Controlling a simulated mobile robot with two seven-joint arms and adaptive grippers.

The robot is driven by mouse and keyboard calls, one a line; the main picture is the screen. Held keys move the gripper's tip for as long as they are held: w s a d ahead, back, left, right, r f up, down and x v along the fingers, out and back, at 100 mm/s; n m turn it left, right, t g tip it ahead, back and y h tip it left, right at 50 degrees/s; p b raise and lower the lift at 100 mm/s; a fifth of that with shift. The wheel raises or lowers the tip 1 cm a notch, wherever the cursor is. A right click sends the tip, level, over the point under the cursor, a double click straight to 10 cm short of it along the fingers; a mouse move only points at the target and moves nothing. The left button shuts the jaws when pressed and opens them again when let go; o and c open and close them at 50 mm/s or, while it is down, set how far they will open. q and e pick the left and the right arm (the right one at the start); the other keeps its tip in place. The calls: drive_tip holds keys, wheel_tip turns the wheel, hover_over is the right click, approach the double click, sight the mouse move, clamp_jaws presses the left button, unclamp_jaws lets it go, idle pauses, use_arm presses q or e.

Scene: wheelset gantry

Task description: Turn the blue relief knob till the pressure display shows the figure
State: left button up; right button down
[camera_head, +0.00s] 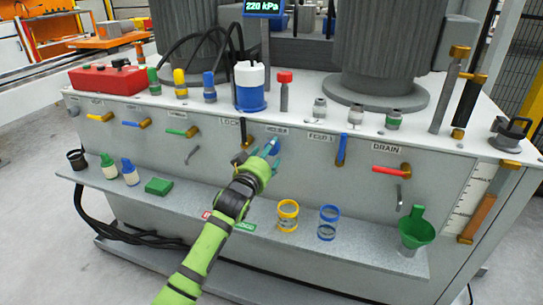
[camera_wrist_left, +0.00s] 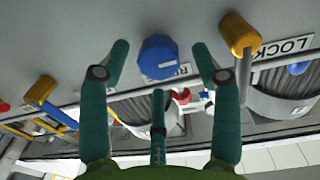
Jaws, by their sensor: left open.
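The blue relief knob (camera_wrist_left: 158,57) sits on the grey panel, between the fingertips of my left gripper (camera_wrist_left: 161,48) in the left wrist view. The two outer fingers are spread, with a gap on each side of the knob; a third finger shows below it. In the head view my left gripper (camera_head: 268,149) is at the panel front, and its fingers partly hide the knob (camera_head: 276,145). The pressure display (camera_head: 263,6) at the top reads 220 kPa. My right gripper is not in view.
A blue lever (camera_head: 341,149) and a red drain lever (camera_head: 390,170) are to the right. A shelf (camera_head: 375,244) with rings, bottles and a green funnel (camera_head: 416,231) runs below.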

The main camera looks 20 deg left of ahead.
use_arm(q)
drive_tip(key=shift+w, duration=0.75)
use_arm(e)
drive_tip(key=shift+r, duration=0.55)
use_arm(q)
drive_tip(key=shift+d, duration=0.1)
drive_tip(key=c, duration=1.1)
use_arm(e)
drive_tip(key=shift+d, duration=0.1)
use_arm(q)
drive_tip(key=shift+r+m+p, duration=0.1)
drive_tip(key=shift+m+p, duration=2.1)
drive_tip(key=shift+m, duration=0.6)
drive_tip(key=shift+c, duration=0.2)
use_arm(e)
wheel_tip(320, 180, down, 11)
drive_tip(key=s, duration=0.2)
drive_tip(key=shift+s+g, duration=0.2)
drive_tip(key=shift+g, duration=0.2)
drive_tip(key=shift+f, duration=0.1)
use_arm(q)
drive_tip(key=o, duration=1.1)
drive_tip(key=shift+o, duration=0.2)
